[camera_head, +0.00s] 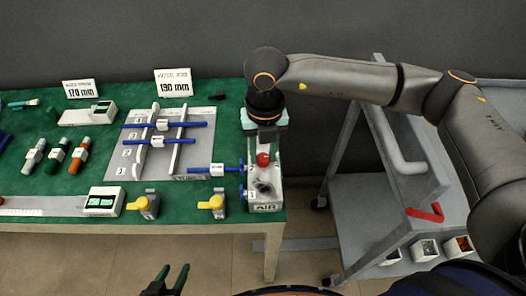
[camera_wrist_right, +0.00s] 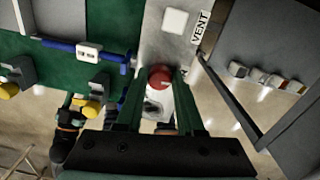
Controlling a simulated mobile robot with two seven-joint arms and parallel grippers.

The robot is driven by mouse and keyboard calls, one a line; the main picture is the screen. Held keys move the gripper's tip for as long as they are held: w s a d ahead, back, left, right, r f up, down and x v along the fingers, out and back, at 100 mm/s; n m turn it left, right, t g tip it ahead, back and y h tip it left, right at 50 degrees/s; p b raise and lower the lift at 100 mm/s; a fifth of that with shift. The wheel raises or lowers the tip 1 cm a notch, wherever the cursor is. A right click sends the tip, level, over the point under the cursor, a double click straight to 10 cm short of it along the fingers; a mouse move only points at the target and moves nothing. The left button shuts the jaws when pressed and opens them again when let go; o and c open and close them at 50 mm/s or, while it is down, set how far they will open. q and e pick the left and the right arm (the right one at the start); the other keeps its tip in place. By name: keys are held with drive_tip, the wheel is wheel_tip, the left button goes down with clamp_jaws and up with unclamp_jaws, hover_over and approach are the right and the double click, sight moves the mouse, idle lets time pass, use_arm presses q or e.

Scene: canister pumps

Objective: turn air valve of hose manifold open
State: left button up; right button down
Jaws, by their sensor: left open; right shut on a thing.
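The hose manifold (camera_head: 267,190) is a pale block at the right end of the green table, with an AIR label on its front. A red valve knob (camera_head: 263,159) stands up from it. My right gripper (camera_head: 262,146) reaches down over the manifold from above. In the right wrist view the red knob (camera_wrist_right: 160,77) sits between its green fingertips, and the gripper is shut on it. A VENT label (camera_wrist_right: 201,27) shows on the manifold. My left gripper (camera_head: 174,277) is open and empty, low in the head view in front of the table.
Blue tubes (camera_head: 165,125) lie on a grey rack left of the manifold. Yellow-handled valves (camera_head: 212,202) stand along the front edge. Bare floor lies between the table and the cart.

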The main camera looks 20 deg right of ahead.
sight(264, 156)
idle(0.3)
drive_tip(key=c, duration=0.5)
unclamp_jaws()
drive_tip(key=shift+r, duration=0.1)
wheel_tip(264, 156, up, 12)
drive_tip(key=shift+d+r, duration=0.15)
drive_tip(key=shift+r, duration=0.05)
